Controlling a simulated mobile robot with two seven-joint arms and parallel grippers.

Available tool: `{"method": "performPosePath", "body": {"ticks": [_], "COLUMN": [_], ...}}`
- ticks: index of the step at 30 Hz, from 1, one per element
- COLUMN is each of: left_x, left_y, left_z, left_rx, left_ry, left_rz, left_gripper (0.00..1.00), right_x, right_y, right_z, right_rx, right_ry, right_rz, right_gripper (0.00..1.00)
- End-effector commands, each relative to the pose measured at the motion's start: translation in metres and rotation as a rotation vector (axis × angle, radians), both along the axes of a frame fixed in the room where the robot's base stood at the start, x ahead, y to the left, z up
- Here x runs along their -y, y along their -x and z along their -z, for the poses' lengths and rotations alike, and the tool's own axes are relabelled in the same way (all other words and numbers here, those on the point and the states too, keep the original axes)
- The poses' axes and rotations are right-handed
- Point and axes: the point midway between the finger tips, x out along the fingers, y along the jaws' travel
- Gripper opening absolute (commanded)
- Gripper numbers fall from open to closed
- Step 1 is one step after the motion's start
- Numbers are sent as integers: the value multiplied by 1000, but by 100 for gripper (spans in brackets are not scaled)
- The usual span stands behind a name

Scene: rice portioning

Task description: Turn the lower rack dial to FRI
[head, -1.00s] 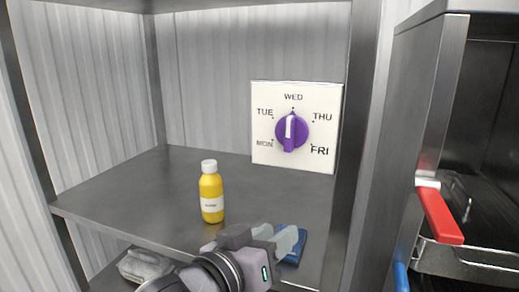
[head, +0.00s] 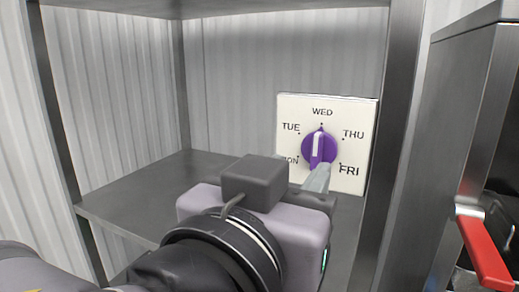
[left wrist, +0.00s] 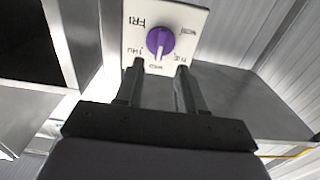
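The purple dial (head: 320,146) sits on a white panel (head: 350,112) marked MON, TUE, WED, THU and FRI, at the back of the rack shelf. Its white pointer mark is turned up toward WED. My left gripper (head: 318,178) is in front of the panel's lower part, and its body covers much of the shelf. In the left wrist view the dial (left wrist: 160,42) appears upside down, just beyond and between the two spread fingertips (left wrist: 159,68). The fingers are open and empty, and seem apart from the dial. My right gripper is out of view.
The metal shelf (head: 125,212) extends left of my gripper, with bare room there. A rack post (head: 392,150) stands close right of the panel. Farther right is a metal cabinet with a red handle (head: 483,245).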

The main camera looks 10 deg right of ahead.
Motion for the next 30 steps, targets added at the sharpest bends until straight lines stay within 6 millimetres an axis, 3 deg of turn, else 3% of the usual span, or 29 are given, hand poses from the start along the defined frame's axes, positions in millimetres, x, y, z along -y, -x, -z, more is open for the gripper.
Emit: {"method": "performPosePath", "body": {"ticks": [15, 27, 30], "left_x": [34, 38, 38], "left_y": [-52, -58, -58], "left_z": [-2, 0, 0], "left_rx": [1, 1, 1], "left_ry": [0, 1, 1], "left_rz": [-4, -1, -1], "left_gripper": [38, 38, 6], "right_x": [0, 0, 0], "right_y": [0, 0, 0], "right_z": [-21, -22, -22], "right_rx": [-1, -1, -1], "right_ry": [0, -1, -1], "right_rz": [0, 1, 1], "right_gripper": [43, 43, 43]}}
